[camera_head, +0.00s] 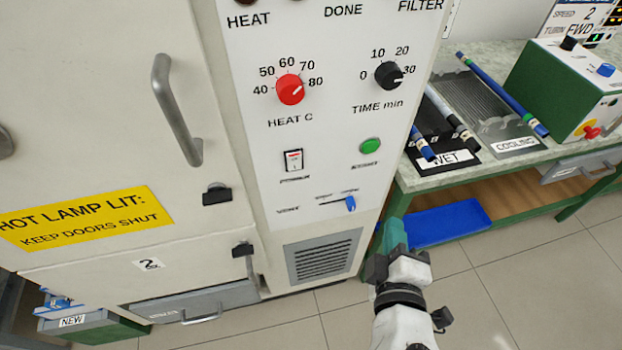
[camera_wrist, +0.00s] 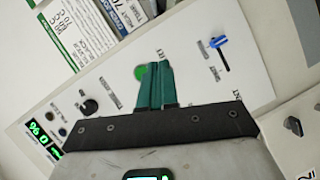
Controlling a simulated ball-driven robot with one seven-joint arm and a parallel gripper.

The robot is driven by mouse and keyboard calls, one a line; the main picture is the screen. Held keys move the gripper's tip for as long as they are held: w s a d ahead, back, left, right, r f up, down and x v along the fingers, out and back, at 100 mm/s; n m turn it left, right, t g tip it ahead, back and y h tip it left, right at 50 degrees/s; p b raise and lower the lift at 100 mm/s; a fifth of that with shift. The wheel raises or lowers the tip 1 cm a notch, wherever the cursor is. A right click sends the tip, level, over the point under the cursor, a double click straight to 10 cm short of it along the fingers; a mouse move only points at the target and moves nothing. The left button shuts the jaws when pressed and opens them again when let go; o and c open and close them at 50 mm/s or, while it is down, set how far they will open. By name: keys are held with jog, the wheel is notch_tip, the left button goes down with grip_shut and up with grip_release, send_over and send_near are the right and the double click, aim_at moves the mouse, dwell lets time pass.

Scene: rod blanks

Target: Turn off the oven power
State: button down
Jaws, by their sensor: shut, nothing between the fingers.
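The oven's power switch (camera_head: 293,160) is a small rocker with a dark frame, a white face and a red mark, on the white control panel (camera_head: 255,165) under the red heat knob (camera_head: 290,89). Its exact rocker position is too small to tell. My gripper (camera_head: 394,232) has teal fingers, which are shut and empty. In the head view it is low and to the right of the switch, by the panel's right edge. In the wrist view the shut fingers (camera_wrist: 160,72) point at a white panel, partly covering a green button (camera_wrist: 139,75); I cannot make out the power switch there.
The green start button (camera_head: 370,146), time knob (camera_head: 389,75) and blue vent slider (camera_head: 350,203) are on the same panel. A metal door handle (camera_head: 175,110) sticks out on the left. A bench (camera_head: 405,181) with rods and trays stands at right. Tiled floor is open below.

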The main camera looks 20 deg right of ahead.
aim_at(295, 159)
jog(key=a+r+n+t+y+b, duration=0.1)
jog(key=a+r+n+t+y, duration=0.2)
jog(key=a, duration=1)
jog(key=s+n+t+y, duration=0.1)
jog(key=n+t+y, duration=0.1)
jog(key=n, duration=0.3)
jog(key=shift+a+r+y, duration=0.15)
jog(key=shift+y, duration=0.25)
jog(key=shift+w, duration=0.1)
jog(key=w+p, duration=0.1)
jog(key=w, duration=0.3)
jog(key=w+r+p, duration=0.1)
jog(key=w, duration=0.3)
jog(key=w+p, duration=0.1)
jog(key=w, duration=0.3)
jog(key=shift+w+d+r+p, duration=0.25)
jog(key=shift+d+r+p, duration=0.05)
jog(key=shift+d+r, duration=0.1)
jog(key=shift+w, duration=0.7)
